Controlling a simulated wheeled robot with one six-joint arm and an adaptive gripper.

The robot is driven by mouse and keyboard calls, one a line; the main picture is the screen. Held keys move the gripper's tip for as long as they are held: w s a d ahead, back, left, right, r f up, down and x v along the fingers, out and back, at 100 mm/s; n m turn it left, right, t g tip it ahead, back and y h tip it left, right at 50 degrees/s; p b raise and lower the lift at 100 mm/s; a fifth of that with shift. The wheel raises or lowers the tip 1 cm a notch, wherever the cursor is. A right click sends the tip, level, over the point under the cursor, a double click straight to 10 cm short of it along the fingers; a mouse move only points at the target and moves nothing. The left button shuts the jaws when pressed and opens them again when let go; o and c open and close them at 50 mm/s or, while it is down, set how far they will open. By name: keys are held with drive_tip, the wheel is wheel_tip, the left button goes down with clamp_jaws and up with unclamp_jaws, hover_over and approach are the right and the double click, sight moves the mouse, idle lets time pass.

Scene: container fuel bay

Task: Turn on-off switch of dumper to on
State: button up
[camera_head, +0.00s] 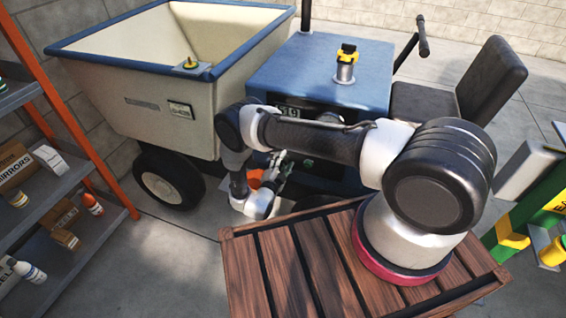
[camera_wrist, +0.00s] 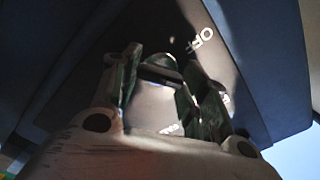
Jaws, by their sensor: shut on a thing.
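The dumper has a cream skip (camera_head: 150,85) with a blue rim and a blue body (camera_head: 300,65). Its dark front panel is mostly hidden behind my arm in the head view. In the wrist view the panel (camera_wrist: 90,60) is in shadow and carries a white OFF label (camera_wrist: 200,40). My gripper (camera_wrist: 165,85) reaches this panel, with its dark fingers shut on the on-off switch (camera_wrist: 158,74), a grey, rounded piece with a dark band. The switch's exact setting cannot be told. In the head view my gripper (camera_head: 268,178) is low against the dumper's front, partly hidden.
A shelf (camera_head: 70,200) with bottles and boxes stands at the left. A black seat (camera_head: 490,80) is behind the dumper at the right. A yellow-topped filler (camera_head: 346,62) stands on the blue body. A green and yellow stand (camera_head: 535,215) is at the right edge.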

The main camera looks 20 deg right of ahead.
drive_tip(key=shift+m, duration=0.4)
drive_tip(key=o, duration=1)
drive_tip(key=shift+a, duration=0.1)
drive_tip(key=v, duration=1.2)
